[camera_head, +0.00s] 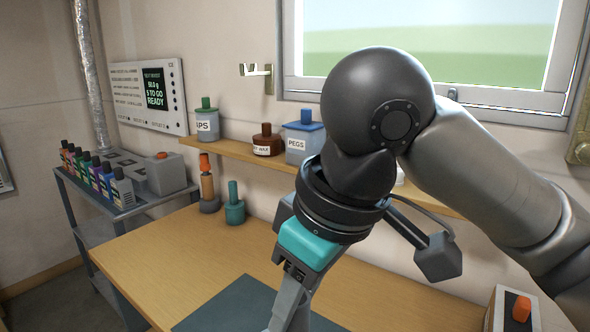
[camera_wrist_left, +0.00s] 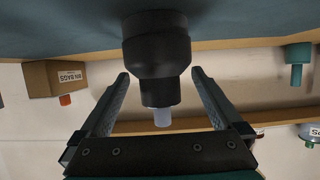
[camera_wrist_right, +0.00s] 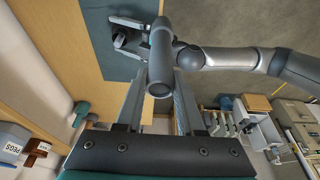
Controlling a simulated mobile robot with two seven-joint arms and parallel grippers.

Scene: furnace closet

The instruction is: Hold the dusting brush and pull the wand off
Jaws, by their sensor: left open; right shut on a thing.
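A black stepped piece, apparently the dusting brush (camera_wrist_left: 158,50), has a pale translucent tip in the left wrist view. My left gripper (camera_wrist_left: 160,74) is open, with a finger on either side of it and gaps between. The right wrist view shows a grey hollow tube, apparently the wand (camera_wrist_right: 161,62). My right gripper (camera_wrist_right: 160,76) is shut on it, with its open end towards the camera. The tube looks apart from the black piece. In the head view my right gripper (camera_head: 290,312) runs out of the bottom edge; the tube and black piece do not show there.
A dark mat (camera_head: 225,305) lies on the wooden bench (camera_head: 150,250). Green (camera_head: 234,205) and orange-topped (camera_head: 208,185) items stand at its back. A shelf (camera_head: 235,148) holds containers, including a PEGS box (camera_head: 305,140). A cart (camera_head: 125,210) with bottles stands left.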

